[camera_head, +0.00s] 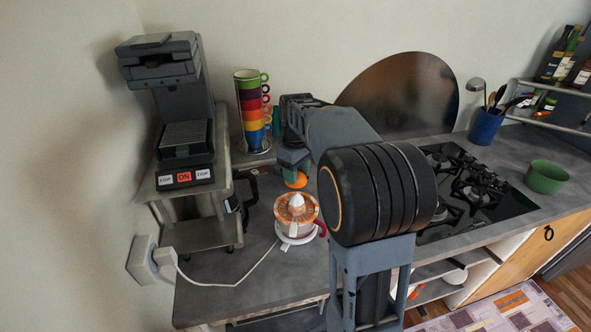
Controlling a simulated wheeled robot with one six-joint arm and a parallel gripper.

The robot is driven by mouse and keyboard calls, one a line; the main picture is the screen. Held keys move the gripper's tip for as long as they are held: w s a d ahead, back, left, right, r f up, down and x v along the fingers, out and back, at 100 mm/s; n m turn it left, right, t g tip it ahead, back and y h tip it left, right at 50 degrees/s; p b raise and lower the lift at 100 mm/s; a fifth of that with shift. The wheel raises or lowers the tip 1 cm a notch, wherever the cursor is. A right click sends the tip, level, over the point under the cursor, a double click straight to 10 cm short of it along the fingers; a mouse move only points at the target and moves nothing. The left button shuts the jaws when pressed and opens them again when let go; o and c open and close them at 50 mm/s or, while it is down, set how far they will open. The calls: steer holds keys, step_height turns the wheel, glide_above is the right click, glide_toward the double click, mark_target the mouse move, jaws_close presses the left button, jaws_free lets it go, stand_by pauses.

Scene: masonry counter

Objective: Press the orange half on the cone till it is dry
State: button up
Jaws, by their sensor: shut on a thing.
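An orange half (297,180) is held in my gripper (294,166), above the juicer and slightly behind it in the picture. My gripper is shut on it, and its fingers are partly hidden by my own arm. The juicer (297,218) stands on the counter with an orange top, a clear and white body and a red handle at its right. Its pale cone (296,200) points up and is bare. The orange half is apart from the cone.
A coffee machine (172,110) stands on a metal stand at the left. A rack of coloured cups (250,110) is behind. A white cord (235,281) runs from the juicer to a wall socket (150,258). A gas hob (470,190) and green bowl (545,177) are at the right.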

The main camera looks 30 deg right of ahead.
mark_target(297, 195)
steer(key=shift+f+b, duration=2.5)
steer(key=shift+f, duration=0.9)
steer(key=shift+s+f, duration=0.15)
steer(key=shift+f, duration=0.15)
stand_by(1.1)
steer(key=shift+r, duration=0.1)
stand_by(1.0)
steer(key=shift+r+p, duration=3)
steer(key=shift+r, duration=0.65)
steer(key=shift+f, duration=0.1)
